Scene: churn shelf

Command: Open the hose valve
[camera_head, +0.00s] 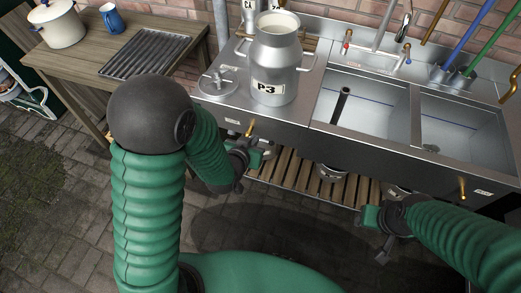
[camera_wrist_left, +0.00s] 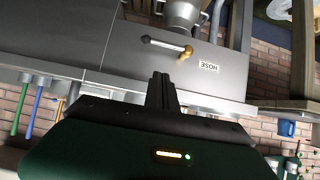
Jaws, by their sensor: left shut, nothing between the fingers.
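The hose valve shows in the left wrist view as a brass fitting (camera_wrist_left: 187,52) with a grey lever (camera_wrist_left: 163,44) on the dark front panel, beside a label reading HOSE (camera_wrist_left: 208,66). In the head view its brass part (camera_head: 250,128) is on the panel below the churn. My left gripper (camera_head: 264,148) is close in front of the panel near the valve, partly hidden by its own wrist. In the left wrist view its fingers (camera_wrist_left: 163,88) are shut and empty, apart from the lever. My right gripper (camera_head: 384,248) hangs in front of the sink unit; its finger gap is unclear.
A metal churn marked P3 (camera_head: 276,65) stands on the counter beside its lid (camera_head: 218,82). Two sink basins are to its right, with another brass valve (camera_head: 462,188) on the panel. A slatted shelf (camera_head: 300,180) with metal vessels lies below. A wooden table (camera_head: 75,65) stands left.

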